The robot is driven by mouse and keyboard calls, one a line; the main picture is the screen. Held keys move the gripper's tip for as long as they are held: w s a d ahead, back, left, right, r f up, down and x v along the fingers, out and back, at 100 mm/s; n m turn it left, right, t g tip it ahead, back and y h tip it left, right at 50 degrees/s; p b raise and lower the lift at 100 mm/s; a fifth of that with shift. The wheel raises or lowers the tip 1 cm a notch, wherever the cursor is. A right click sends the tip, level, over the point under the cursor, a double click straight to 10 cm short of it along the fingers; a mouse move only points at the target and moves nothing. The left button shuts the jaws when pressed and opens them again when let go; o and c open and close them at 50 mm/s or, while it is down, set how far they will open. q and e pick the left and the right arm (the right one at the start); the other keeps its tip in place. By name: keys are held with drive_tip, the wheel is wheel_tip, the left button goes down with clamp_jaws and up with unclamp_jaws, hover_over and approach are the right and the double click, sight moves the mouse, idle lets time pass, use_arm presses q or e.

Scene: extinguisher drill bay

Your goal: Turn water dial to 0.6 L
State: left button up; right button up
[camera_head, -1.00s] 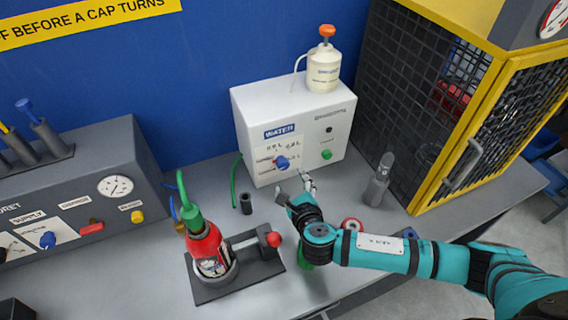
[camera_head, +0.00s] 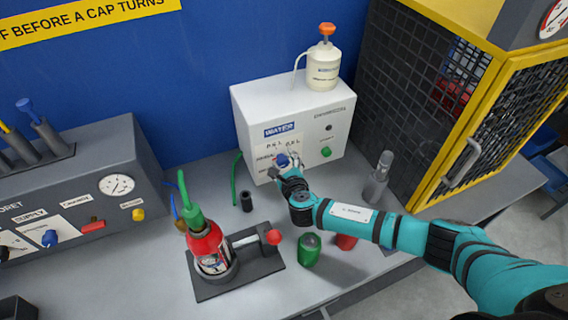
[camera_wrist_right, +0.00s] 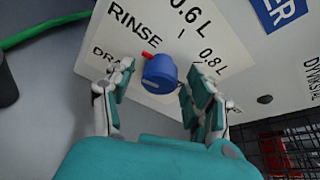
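The white water unit (camera_head: 300,115) stands on the bench against the blue wall. Its blue water dial (camera_head: 282,160) is on the front face and also shows in the right wrist view (camera_wrist_right: 160,74). The dial's red pointer (camera_wrist_right: 148,56) points toward the RINSE mark; 0.6 L and 0.8 L are printed further round to the right. My right gripper (camera_head: 287,170) is at the dial. In the wrist view its open fingers (camera_wrist_right: 155,84) stand on either side of the dial, with gaps visible. My left gripper is not in view.
A green button (camera_head: 326,152) is right of the dial. A red extinguisher (camera_head: 207,248) stands in a holder in front. A green cup (camera_head: 310,250) and a red one (camera_head: 346,241) are below my right arm. A grey bottle (camera_head: 378,178) stands right, before the yellow cage.

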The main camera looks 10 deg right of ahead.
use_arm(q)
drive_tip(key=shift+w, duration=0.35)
use_arm(e)
drive_tip(key=c, duration=1)
drive_tip(key=shift+d+m+g+y, duration=0.1)
drive_tip(key=shift+m+g+y, duration=0.2)
drive_tip(key=shift+m+y, duration=0.5)
drive_tip(key=m+y, duration=0.1)
drive_tip(key=m, duration=0.1)
drive_tip(key=shift+d+f+m, duration=0.1)
drive_tip(key=shift+m, duration=0.2)
drive_tip(key=m+y+b, duration=0.2)
drive_tip(key=m, duration=0.1)
drive_tip(key=shift+f+y, duration=0.15)
drive_tip(key=shift+y, duration=0.25)
drive_tip(key=shift+d+m+y+b, duration=0.1)
drive_tip(key=shift+m+y+b, duration=0.5)
drive_tip(key=shift+m+b, duration=0.4)
use_arm(q)
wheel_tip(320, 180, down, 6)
drive_tip(key=b, duration=0.2)
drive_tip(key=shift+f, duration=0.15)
use_arm(e)
drive_tip(key=shift+m+y, duration=0.5)
drive_tip(key=shift+m, duration=0.6)
